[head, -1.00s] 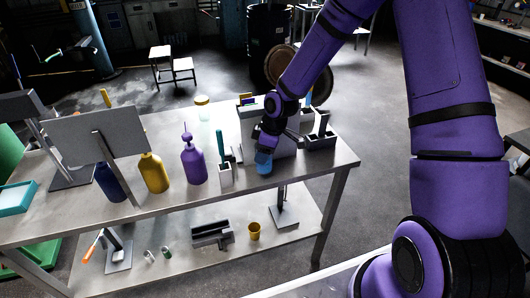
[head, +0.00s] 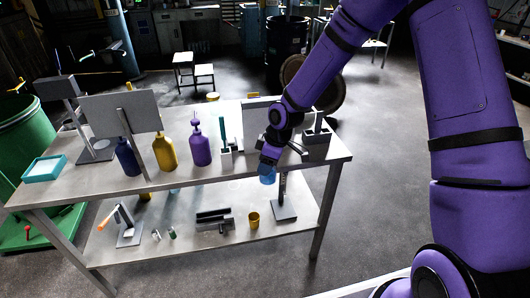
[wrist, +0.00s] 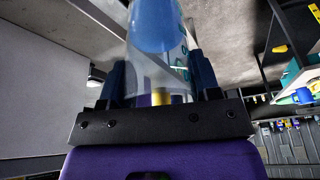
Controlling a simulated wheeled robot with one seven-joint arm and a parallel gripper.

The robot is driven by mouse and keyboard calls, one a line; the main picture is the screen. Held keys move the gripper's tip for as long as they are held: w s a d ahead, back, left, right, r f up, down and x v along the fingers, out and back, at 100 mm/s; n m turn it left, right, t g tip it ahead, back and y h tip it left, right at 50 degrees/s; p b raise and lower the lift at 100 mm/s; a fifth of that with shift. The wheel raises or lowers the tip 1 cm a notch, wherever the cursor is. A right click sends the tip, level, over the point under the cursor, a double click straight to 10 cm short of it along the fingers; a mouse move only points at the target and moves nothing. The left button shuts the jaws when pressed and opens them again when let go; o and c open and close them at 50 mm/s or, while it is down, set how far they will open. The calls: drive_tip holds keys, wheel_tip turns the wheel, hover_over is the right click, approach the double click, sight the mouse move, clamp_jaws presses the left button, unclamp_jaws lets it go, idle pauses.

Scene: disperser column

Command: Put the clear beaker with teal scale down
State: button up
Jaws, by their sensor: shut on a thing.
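The clear beaker with a teal scale (wrist: 146,70) is between my gripper's fingers in the wrist view. Blue shows inside it, and teal marks show on its right side. In the head view it shows as a small blue shape (head: 267,175) at the worktable's front edge. My gripper (head: 269,160) is shut on it, and both fingers also show beside it in the wrist view (wrist: 160,78). Whether the beaker touches the tabletop (head: 185,182) cannot be told.
Purple (head: 200,149), yellow (head: 165,152) and dark blue (head: 127,157) bottles stand to the left. A white holder (head: 226,160) is closer. A grey holder (head: 317,146) stands to the right. The lower shelf holds a yellow cup (head: 254,219) and a stand (head: 284,208).

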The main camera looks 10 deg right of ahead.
drive_tip(key=shift+s+d, duration=0.1)
drive_tip(key=shift+s, duration=0.15)
drive_tip(key=w+d+f+m+t+h, duration=0.1)
drive_tip(key=d+f+m, duration=0.2)
drive_tip(key=d+m, duration=0.3)
drive_tip(key=w+d+f+m+t+h, duration=0.1)
drive_tip(key=d+f+m+h, duration=0.1)
drive_tip(key=d+m, duration=0.5)
drive_tip(key=shift+d+f+m, duration=0.3)
drive_tip(key=shift+d+f, duration=0.3)
drive_tip(key=shift+d, duration=0.9)
drive_tip(key=shift+w+r, duration=0.1)
